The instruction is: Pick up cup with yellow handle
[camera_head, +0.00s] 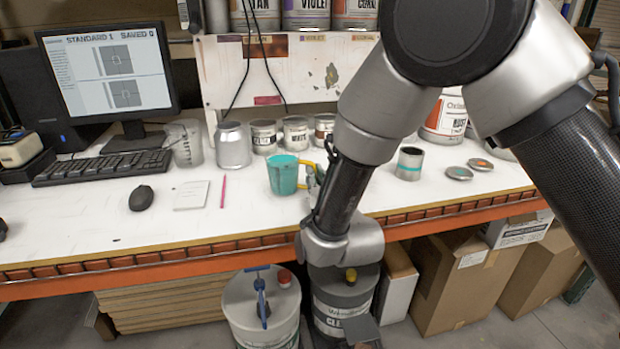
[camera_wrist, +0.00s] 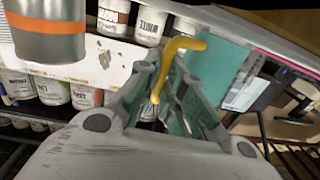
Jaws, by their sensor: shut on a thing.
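The cup with yellow handle is teal (camera_head: 282,176) and stands upright at the middle of the white table in the head view, its handle toward my gripper. I cannot tell whether its base touches the table. My gripper (camera_head: 313,180) is to the right of the cup, partly hidden by my arm. In the wrist view the teal cup (camera_wrist: 213,68) lies beyond my fingers, and its yellow handle (camera_wrist: 168,58) runs down between them. My gripper (camera_wrist: 170,108) is shut on the handle.
An open can with a teal band (camera_head: 409,165) and two lids (camera_head: 480,164) are to the right. Several small cans (camera_head: 264,136) and a silver can (camera_head: 233,146) stand behind the cup. A pink pencil (camera_head: 223,191), notepad (camera_head: 191,195) and mouse (camera_head: 141,198) lie to the left.

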